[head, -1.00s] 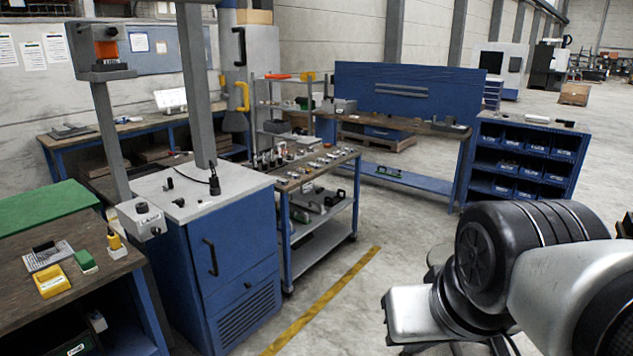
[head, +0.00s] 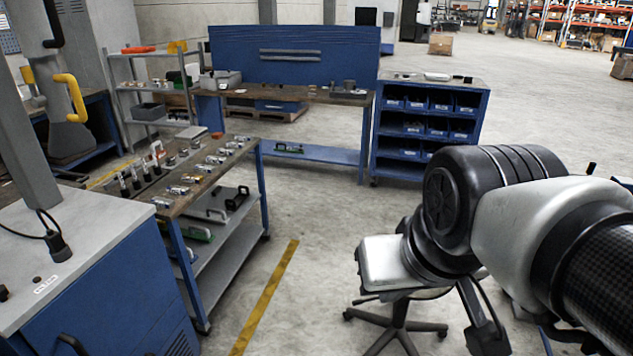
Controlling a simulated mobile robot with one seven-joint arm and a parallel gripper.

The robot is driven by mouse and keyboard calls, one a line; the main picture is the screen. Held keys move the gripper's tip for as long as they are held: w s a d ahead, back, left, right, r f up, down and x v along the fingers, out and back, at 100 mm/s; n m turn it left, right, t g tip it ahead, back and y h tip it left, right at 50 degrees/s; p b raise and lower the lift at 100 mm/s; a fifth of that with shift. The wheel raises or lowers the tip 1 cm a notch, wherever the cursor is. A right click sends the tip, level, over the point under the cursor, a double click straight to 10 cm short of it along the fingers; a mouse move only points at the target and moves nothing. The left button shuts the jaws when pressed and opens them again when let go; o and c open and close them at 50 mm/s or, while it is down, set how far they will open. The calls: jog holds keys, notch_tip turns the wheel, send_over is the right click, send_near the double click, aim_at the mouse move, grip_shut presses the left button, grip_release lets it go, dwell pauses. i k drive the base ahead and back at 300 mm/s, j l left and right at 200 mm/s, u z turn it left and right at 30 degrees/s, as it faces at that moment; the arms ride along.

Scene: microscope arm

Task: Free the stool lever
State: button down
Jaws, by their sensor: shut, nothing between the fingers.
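A swivel stool (head: 397,328) stands on the floor at the lower middle of the head view. Its dark star-shaped base and central post show, and a pale edge of its seat (head: 432,294) shows below my arm. A short thin dark bar (head: 365,299) sticks out to the left under the seat; it looks like the lever, but what holds it cannot be made out. My black and silver arm covers most of the seat. My gripper cannot be made out in this view.
A blue cabinet (head: 105,285) and a tool cart (head: 215,262) stand at left. A blue workbench (head: 300,155) and a bin shelf (head: 428,128) stand behind. The floor between the cart and the stool is clear, with a yellow line (head: 265,297).

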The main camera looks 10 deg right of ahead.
aim_at(359, 302)
jog(key=i+j+z, duration=0.85)
jog(key=i+j, duration=0.05)
jog(key=i, duration=0.1)
